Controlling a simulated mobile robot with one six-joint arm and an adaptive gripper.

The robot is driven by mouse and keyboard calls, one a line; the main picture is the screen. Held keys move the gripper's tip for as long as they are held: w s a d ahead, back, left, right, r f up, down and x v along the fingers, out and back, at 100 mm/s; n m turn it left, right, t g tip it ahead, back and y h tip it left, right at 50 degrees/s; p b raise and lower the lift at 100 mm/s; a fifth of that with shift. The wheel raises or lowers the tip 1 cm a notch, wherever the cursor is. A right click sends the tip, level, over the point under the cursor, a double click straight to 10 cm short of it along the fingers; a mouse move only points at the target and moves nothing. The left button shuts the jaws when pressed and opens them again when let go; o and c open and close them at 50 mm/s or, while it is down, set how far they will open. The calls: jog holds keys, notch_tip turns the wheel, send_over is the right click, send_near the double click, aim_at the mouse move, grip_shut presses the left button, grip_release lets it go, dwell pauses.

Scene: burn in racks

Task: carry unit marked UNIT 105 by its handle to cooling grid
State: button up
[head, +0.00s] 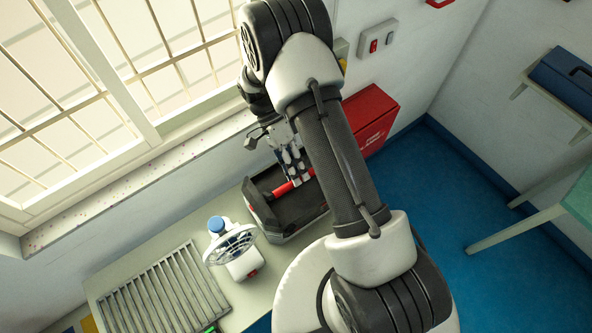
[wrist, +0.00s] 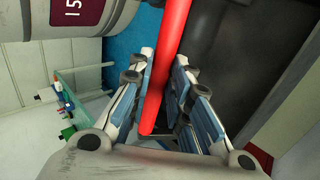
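A dark, open-topped unit (head: 264,218) with a red bar handle (head: 284,189) stands on the bench in the head view; no UNIT 105 marking is readable on it. My gripper (head: 290,164) is over the unit, at the handle. In the wrist view the red handle (wrist: 167,50) runs between the two fingers of my gripper (wrist: 165,62), with little space on either side. I cannot tell whether the fingers press on it. The slatted metal cooling grid (head: 165,292) lies at the lower left of the bench, with bare slats showing.
A white fan-like device with a blue cap (head: 216,224) stands between the unit and the grid. A red box (head: 369,116) is beyond the unit, to the right. The window wall (head: 130,158) borders the bench. Blue floor (head: 480,190) is open at the right.

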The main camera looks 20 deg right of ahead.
jog(key=o, duration=0.5)
jog(key=shift+c, duration=0.2)
notch_tip(320, 180, up, 10)
dwell(0.4)
dwell(0.4)
